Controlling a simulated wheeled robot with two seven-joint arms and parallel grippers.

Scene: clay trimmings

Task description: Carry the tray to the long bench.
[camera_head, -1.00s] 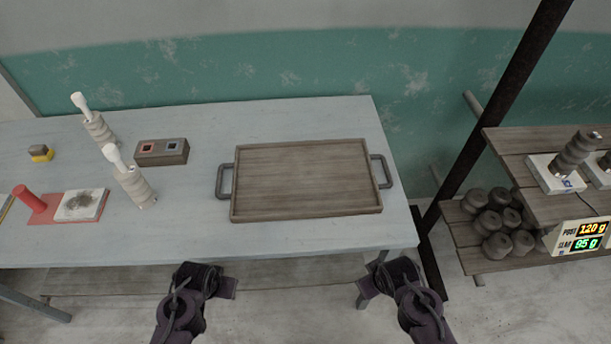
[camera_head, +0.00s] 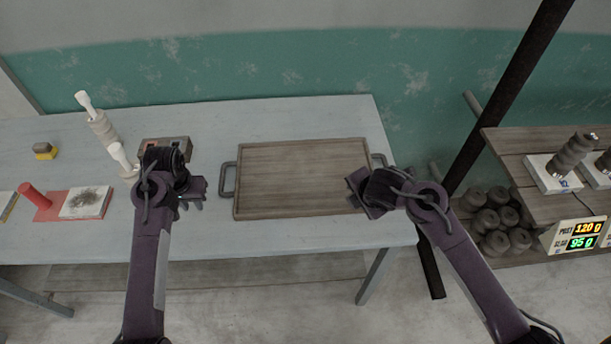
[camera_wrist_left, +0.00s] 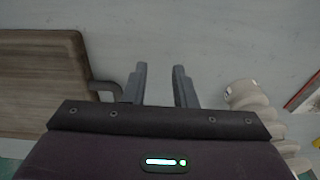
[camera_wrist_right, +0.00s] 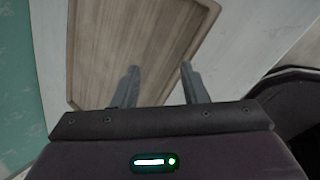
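The wooden tray (camera_head: 300,178) lies flat on the grey-blue table, a dark handle at each short end. Its left handle (camera_head: 226,180) is in plain view; the right handle (camera_head: 379,160) is partly hidden by my right gripper. My left gripper (camera_head: 200,197) is open and empty, just left of the left handle; in the left wrist view its fingers (camera_wrist_left: 159,85) are apart beside the handle (camera_wrist_left: 104,88). My right gripper (camera_head: 358,193) is over the tray's right end; in the right wrist view its fingers (camera_wrist_right: 159,85) are apart, with the tray (camera_wrist_right: 135,45) beyond them.

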